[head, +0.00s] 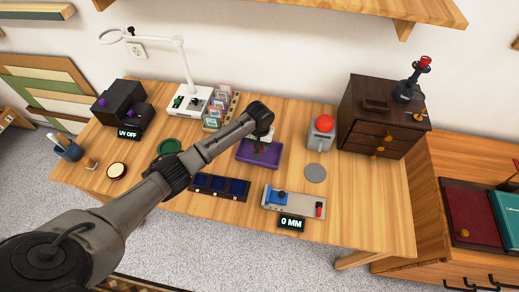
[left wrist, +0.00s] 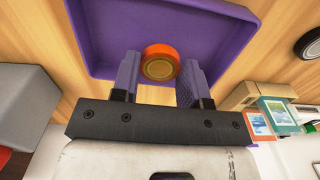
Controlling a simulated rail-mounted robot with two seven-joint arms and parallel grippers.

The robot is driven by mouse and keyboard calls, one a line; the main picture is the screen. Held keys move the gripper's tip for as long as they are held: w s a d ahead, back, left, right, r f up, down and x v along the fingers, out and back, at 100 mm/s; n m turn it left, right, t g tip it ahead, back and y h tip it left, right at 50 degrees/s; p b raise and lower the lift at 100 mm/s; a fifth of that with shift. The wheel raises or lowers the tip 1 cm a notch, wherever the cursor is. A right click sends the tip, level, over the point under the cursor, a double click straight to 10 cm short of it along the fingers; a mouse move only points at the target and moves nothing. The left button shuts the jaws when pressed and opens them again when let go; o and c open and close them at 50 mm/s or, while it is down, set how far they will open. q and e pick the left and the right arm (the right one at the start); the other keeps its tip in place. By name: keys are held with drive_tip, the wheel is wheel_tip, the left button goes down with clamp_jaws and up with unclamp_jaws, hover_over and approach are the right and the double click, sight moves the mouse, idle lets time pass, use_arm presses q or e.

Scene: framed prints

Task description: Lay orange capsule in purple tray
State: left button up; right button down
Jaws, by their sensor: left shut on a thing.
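The purple tray (head: 270,158) lies on the wooden table, near the middle of the head view. It also fills the upper part of the left wrist view (left wrist: 215,28). My left gripper (left wrist: 160,70) is shut on the orange capsule (left wrist: 158,52), whose round end with a tan centre shows between the purple fingers. In the head view my left gripper (head: 256,148) is over the tray, and my wrist hides part of it. I cannot make out the capsule there, nor tell whether it touches the tray floor. My right gripper is not in view.
A rack of coloured cards (head: 217,108) stands left of the tray. A red-domed grey device (head: 320,133) stands to the right, with a grey disc (head: 315,173) in front. A dark blue panel (head: 220,187) and a 0 MM gauge (head: 293,202) lie nearer. The table's right front is clear.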

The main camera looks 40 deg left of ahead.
use_arm(q)
wheel_tip(320, 180, down, 3)
drive_tip(key=shift+f+b, duration=0.1)
drive_tip(key=shift+b, duration=0.35)
drive_tip(key=o, duration=1)
drive_tip(key=shift+f, duration=0.15)
drive_tip(key=shift+r, duration=0.3)
wheel_tip(320, 180, up, 12)
drive_tip(key=p, duration=0.3)
drive_tip(key=shift+f, duration=0.1)
